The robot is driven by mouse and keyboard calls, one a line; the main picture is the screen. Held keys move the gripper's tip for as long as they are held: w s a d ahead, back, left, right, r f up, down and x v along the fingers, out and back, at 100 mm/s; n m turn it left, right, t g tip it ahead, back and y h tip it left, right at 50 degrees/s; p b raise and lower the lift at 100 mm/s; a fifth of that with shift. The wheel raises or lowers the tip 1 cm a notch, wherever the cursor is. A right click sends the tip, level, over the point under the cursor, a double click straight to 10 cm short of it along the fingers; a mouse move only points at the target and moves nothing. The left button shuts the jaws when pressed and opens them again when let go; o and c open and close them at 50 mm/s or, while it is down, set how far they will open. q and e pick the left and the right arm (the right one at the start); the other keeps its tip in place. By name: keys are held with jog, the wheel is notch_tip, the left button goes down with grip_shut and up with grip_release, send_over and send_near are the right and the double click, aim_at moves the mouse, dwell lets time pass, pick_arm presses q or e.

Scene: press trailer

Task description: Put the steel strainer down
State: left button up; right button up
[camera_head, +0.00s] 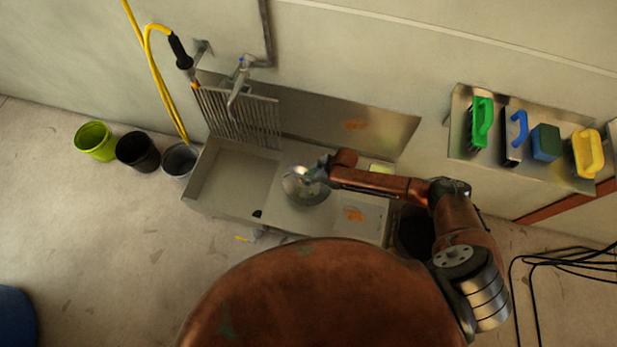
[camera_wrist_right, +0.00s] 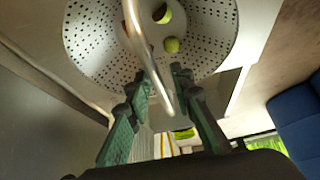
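The steel strainer (camera_head: 305,188) is a round, perforated metal bowl at the drainboard side of the sink unit in the head view. In the right wrist view the strainer (camera_wrist_right: 90,45) is seen from above, with two yellow-green round items (camera_wrist_right: 172,45) inside and a curved steel handle (camera_wrist_right: 140,40) arching over it. My right gripper (camera_head: 318,172) is above the strainer. In the wrist view its green-padded fingers (camera_wrist_right: 166,76) close in on the handle, which runs between them. I cannot tell whether the strainer's base touches the drainboard. My left gripper is not in view.
The sink unit (camera_head: 230,172) has its basin on the left. Several buckets are on the floor at left, including a lime one (camera_head: 95,140). A wall shelf (camera_head: 462,125) holds brushes at right.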

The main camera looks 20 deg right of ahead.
jog(key=shift+r, duration=0.15)
